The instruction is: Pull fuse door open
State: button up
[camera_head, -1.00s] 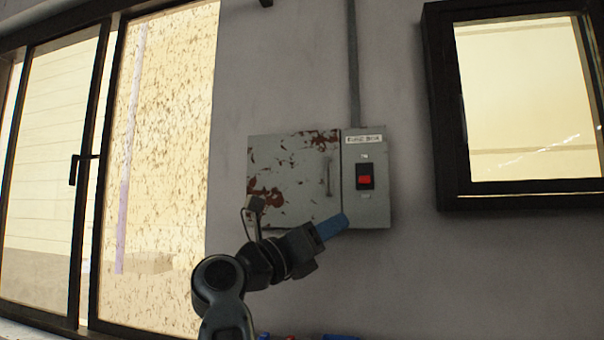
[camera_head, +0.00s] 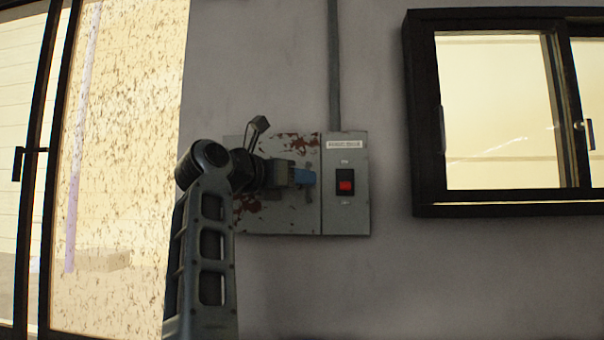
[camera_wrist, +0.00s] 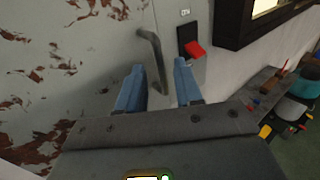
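The fuse door (camera_head: 274,222) is a grey panel with rust-red patches and lies flat, shut against the wall box. My gripper (camera_head: 305,177) is in front of the door's right side and hides its handle in the head view. In the wrist view the door (camera_wrist: 90,50) fills the left side, and its bar handle (camera_wrist: 148,44) runs down towards the gap between the blue fingers of my gripper (camera_wrist: 159,68). The fingers are apart, one on each side of the handle's lower part as pictured. I cannot tell whether they touch it.
The box's right panel (camera_head: 346,217) carries a red switch (camera_head: 345,182), close to the fingers; it also shows in the wrist view (camera_wrist: 194,50). A conduit (camera_head: 334,70) rises above. Windows flank the box. A bench with coloured items (camera_wrist: 275,90) is at the right in the wrist view.

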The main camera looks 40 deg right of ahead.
jog(key=shift+d, duration=0.8)
jog(key=shift+c, duration=0.4)
grip_shut()
dwell(0.5)
